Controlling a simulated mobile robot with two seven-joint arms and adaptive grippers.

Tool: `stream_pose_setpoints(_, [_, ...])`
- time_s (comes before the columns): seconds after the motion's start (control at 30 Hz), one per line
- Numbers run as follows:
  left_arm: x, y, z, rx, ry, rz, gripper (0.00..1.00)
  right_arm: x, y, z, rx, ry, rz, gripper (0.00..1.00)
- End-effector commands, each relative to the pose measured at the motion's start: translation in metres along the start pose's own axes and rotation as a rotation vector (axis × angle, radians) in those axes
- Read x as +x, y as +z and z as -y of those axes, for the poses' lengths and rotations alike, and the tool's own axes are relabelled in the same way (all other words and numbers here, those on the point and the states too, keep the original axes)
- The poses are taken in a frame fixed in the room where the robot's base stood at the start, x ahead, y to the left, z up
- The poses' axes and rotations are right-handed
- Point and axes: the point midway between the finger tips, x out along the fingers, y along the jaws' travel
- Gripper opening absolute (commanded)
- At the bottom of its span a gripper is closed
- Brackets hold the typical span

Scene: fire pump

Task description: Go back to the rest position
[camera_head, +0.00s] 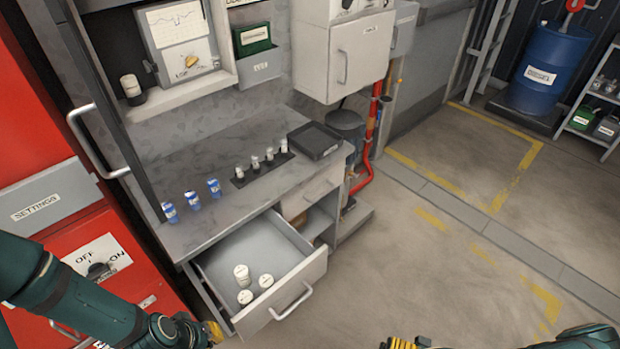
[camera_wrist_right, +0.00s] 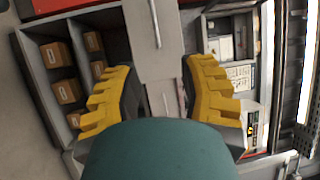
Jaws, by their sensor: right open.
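My left gripper (camera_head: 212,332) is at the bottom of the head view, its dark green arm coming in from the left. Only a bit of yellow finger shows beside the front corner of the open drawer (camera_head: 292,290), so its opening is unclear. I cannot tell whether it touches the drawer. My right gripper (camera_head: 403,343) shows only as a yellow piece at the bottom edge, over the floor. In the right wrist view, its two yellow fingers (camera_wrist_right: 158,78) are spread wide with nothing between them.
White containers (camera_head: 242,275) stand in the drawer. Blue-and-white cans (camera_head: 192,200), a row of small bottles (camera_head: 262,161) and a black tray (camera_head: 315,140) are on the counter. A red cabinet (camera_head: 30,130) stands left. The floor (camera_head: 400,250) to the right is clear.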

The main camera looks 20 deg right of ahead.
Motion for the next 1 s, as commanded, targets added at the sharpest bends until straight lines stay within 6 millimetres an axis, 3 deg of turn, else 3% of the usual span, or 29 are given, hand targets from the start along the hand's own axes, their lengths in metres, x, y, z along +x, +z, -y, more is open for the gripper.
stream_pose_setpoints(0.27, [0.000, -0.001, 0.000, -0.001, -0.001, -0.001, 0.00, 0.049, 0.009, -0.006, 0.157, 0.167, 0.289, 0.41])
stream_pose_setpoints(0.57, [0.000, 0.000, 0.000, 0.000, 0.000, -0.001, 0.00, 0.102, 0.029, -0.011, 0.268, 0.563, 0.646, 0.41])
stream_pose_setpoints(0.8, [0.000, 0.000, 0.000, 0.000, 0.000, -0.001, 0.00, 0.133, 0.032, -0.007, 0.190, 0.937, 0.784, 0.41])
stream_pose_setpoints(1.0, [0.000, 0.000, 0.000, 0.000, 0.000, -0.001, 0.00, 0.166, 0.024, 0.006, 0.020, 1.179, 0.766, 0.41])
